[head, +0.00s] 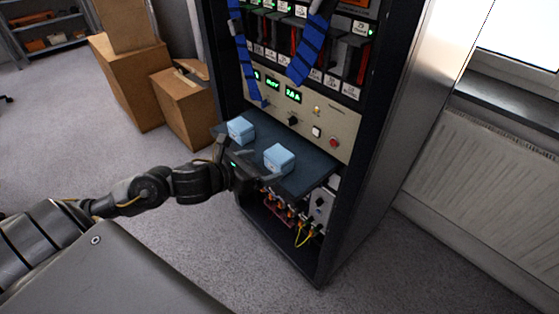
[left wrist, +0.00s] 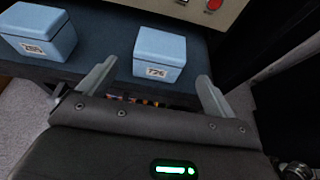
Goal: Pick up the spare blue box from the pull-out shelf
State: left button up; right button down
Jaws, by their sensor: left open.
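Two light blue lidded boxes stand on the dark pull-out shelf (head: 312,174). One blue box (head: 240,129) is at the left, and it also shows at upper left in the left wrist view (left wrist: 40,32). The other blue box (head: 279,158) is nearer the shelf's right front, and in the left wrist view (left wrist: 159,54) it has a small white label. My right gripper is out of view.
The shelf juts from a dark equipment rack (head: 375,150) with a control panel (head: 305,118) above it. Blue straps (head: 309,55) hang from the upper modules. Cables (head: 302,236) lie below the shelf. Cardboard boxes (head: 183,108) stand left, a radiator (head: 485,180) right.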

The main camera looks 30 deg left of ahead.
aim_at(271, 161)
pick_arm(q)
jog(key=p+x, duration=0.1)
jog(key=x, duration=0.3)
jog(key=shift+w+r, duration=0.15)
jog(key=shift+w, duration=0.15)
jog(key=shift+w+d+f, duration=0.1)
jog(key=shift+w+f, duration=0.1)
jog(key=shift+w, duration=0.15)
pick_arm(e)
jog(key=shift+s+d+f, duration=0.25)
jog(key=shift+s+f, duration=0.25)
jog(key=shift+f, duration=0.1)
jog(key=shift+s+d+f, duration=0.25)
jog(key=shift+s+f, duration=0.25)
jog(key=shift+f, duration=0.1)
pick_arm(q)
jog(key=c, duration=1.2)
